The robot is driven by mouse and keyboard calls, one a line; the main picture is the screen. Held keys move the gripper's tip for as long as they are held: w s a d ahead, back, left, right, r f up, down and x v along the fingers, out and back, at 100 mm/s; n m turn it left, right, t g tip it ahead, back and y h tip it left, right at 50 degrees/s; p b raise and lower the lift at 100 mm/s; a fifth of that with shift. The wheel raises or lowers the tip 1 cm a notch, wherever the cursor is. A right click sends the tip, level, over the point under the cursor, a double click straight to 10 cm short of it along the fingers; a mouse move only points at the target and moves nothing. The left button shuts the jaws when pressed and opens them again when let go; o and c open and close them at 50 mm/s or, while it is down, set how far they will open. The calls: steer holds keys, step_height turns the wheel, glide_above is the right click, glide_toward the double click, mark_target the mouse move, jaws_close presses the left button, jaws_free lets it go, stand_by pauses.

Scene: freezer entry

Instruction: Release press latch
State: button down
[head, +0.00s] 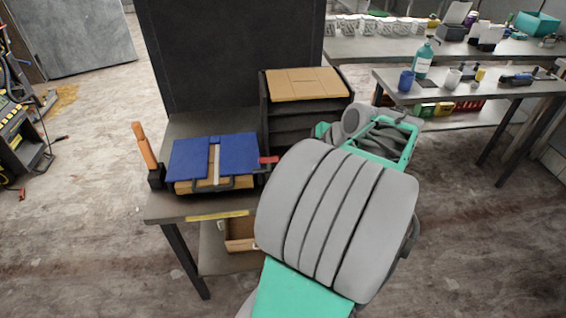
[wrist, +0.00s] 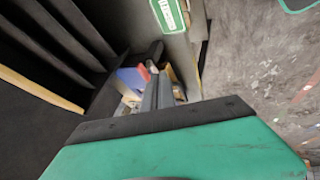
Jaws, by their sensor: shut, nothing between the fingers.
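The press (head: 214,158) stands on a dark table, with blue plates over a tan wooden base and a pale strip down the middle. A red latch piece (head: 268,160) sticks out at its right side. An orange upright handle (head: 145,147) stands at its left. In the wrist view the blue press part (wrist: 131,78) and a small red part (wrist: 146,70) show just past my gripper (wrist: 158,76). The gripper's grey fingers are together and empty; whether they touch the latch is unclear. My arm hides the gripper in the head view.
A dark shelf rack (head: 305,115) with a tan top stands right behind the press. A dark panel (head: 230,50) rises at the back. A side table (head: 480,85) holds a teal bottle (head: 422,60) and cups. Open floor lies to the left.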

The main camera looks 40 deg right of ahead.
steer(key=w+d+f+p, duration=0.1)
steer(key=w+f+p, duration=0.1)
steer(key=w+f, duration=0.6)
steer(key=shift+w+d, duration=0.4)
steer(key=shift+w, duration=0.25)
steer(key=shift+w, duration=0.1)
